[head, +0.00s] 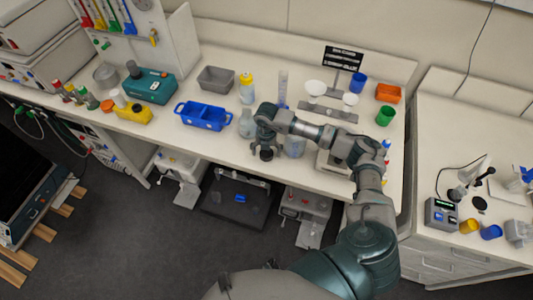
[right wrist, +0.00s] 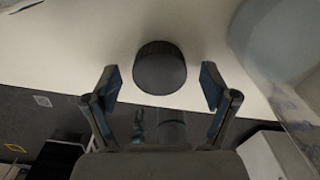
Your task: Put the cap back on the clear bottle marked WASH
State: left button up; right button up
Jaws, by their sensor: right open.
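A dark round cap (right wrist: 160,68) lies on the pale bench near its front edge. My right gripper (right wrist: 160,92) is open, with one finger at each side of the cap's near part and no visible grip on it. In the head view the right gripper (head: 266,145) points down at the bench's front edge, just above the dark cap (head: 266,154). One clear bottle (head: 247,126) stands left of the gripper and another clear vessel (head: 294,147) stands right of it, partly behind my arm. I cannot read a WASH mark on either. My left gripper is out of view.
In the right wrist view a large clear vessel (right wrist: 288,45) is close to the right finger. The bench edge drops off just in front.

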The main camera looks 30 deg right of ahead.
aim_at(267, 154)
jog(key=c, duration=0.9)
jog(key=shift+r, duration=0.5)
jog(key=shift+s+a+r+b, duration=0.1)
jog(key=shift+s+r+b, duration=0.1)
jog(key=shift+r, duration=0.45)
jog(key=shift+s+a+r+b, duration=0.1)
jog(key=shift+r+b, duration=0.1)
jog(key=shift+r, duration=0.4)
jog(key=s+a, duration=0.2)
jog(key=s, duration=0.2)
jog(key=s+a+r+b, duration=0.1)
jog(key=s+a, duration=0.1)
jog(key=s, duration=0.3)
jog(key=s+a, duration=0.2)
jog(key=s, duration=0.3)
jog(key=shift+r+b, duration=0.3)
jog(key=shift+b, duration=0.05)
